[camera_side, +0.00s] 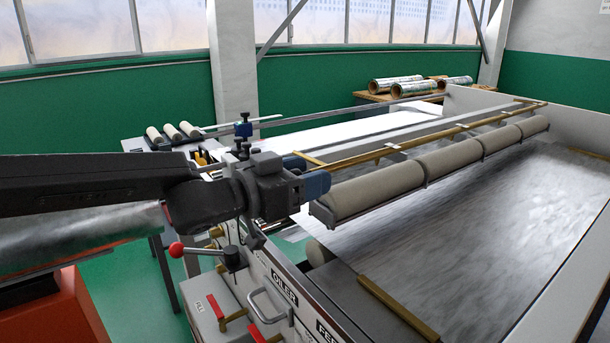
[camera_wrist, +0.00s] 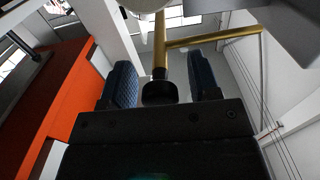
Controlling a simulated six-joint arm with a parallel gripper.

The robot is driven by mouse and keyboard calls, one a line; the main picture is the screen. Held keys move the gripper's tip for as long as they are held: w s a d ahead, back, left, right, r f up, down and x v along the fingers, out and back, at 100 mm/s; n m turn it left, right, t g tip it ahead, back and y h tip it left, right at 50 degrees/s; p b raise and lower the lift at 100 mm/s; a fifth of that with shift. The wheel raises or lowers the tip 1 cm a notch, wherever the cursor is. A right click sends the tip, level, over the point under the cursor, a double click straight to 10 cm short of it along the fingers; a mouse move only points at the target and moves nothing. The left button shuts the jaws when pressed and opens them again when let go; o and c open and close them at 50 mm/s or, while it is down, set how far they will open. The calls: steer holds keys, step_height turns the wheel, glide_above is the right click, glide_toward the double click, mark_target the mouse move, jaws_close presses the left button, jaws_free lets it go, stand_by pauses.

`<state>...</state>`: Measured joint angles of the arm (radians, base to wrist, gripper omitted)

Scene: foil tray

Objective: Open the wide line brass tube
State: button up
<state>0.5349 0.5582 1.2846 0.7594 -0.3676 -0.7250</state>
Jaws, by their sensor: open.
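The brass tube (camera_side: 450,130) is a long thin bar running along the machine above a row of beige rollers, from near my gripper to the far right. A short brass branch sticks out sideways near its close end. My gripper (camera_side: 308,176) is open at that close end, with blue pads on its fingers. In the wrist view, the tube (camera_wrist: 160,45) comes down between the two pads of my gripper (camera_wrist: 163,80), and a dark round fitting shows below its end. Gaps show between the pads and the tube. The tube's exact tip and any valve are hard to make out.
Beige rollers (camera_side: 380,188) lie right below the tube. A red-knobbed lever (camera_side: 177,250) and a grey handle (camera_side: 268,308) stand out on the near machine side. The wide foil sheet (camera_side: 480,215) fills the tray at right. Foil rolls (camera_side: 395,85) lie on a table behind.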

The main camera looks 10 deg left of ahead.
jaws_close()
stand_by(0.6)
